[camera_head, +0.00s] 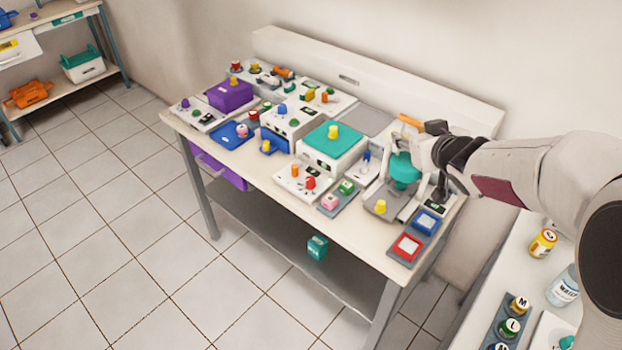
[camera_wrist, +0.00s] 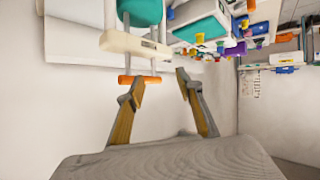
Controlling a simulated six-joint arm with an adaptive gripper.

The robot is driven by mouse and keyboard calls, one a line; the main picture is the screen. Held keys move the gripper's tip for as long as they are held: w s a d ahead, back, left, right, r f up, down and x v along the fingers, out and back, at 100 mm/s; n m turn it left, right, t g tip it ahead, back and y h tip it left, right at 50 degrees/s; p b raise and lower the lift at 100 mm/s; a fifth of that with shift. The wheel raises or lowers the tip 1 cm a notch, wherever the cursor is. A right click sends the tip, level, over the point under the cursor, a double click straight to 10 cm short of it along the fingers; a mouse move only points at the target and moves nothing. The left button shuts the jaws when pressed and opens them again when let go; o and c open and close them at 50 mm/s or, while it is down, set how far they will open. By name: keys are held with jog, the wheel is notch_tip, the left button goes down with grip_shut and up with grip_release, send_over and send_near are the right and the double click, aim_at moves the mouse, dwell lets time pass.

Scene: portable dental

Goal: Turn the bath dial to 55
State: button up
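A white box with a teal lid and a yellow knob on top (camera_head: 332,148) stands mid-table. In front of it a white panel carries an orange knob (camera_head: 294,170) and a red knob (camera_head: 310,183). No label is readable, so I cannot tell which knob is the bath dial. My gripper (camera_head: 430,140) is above the table's right end, beside an orange bar (camera_head: 410,119) and above a teal part (camera_head: 404,168). In the wrist view my gripper (camera_wrist: 155,92) is open, its fingers apart with nothing between them. The orange bar (camera_wrist: 138,79) is close to its left finger.
The table (camera_head: 262,178) is crowded with devices and knobs, including a purple box (camera_head: 230,94) on the left. Red (camera_head: 407,246) and blue (camera_head: 427,222) square pieces lie at the right end. A side table with bottles (camera_head: 542,242) stands right. Floor in front is clear.

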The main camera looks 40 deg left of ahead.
jog(key=s+a+f+n+g+y, duration=0.3)
jog(key=a+f, duration=0.5)
jog(key=a, duration=0.1)
jog(key=n+g+y, duration=0.1)
jog(key=n+g, duration=0.1)
jog(key=g, duration=0.2)
send_near(311, 179)
jog(key=shift+w+a+f, duration=0.1)
jog(key=shift+w+a, duration=0.15)
jog(key=shift+a, duration=0.2)
jog(key=shift+w+a+f, duration=0.15)
jog(key=shift+w+a, duration=0.1)
jog(key=shift+a, duration=0.15)
jog(key=shift+s+a+f+n+y, duration=0.2)
jog(key=shift+s+f+n+y, duration=0.1)
jog(key=shift+s+f, duration=0.1)
jog(key=shift+a, duration=0.1)
jog(key=shift+x, duration=3.75)
jog(key=shift+f, duration=0.1)
grip_shut()
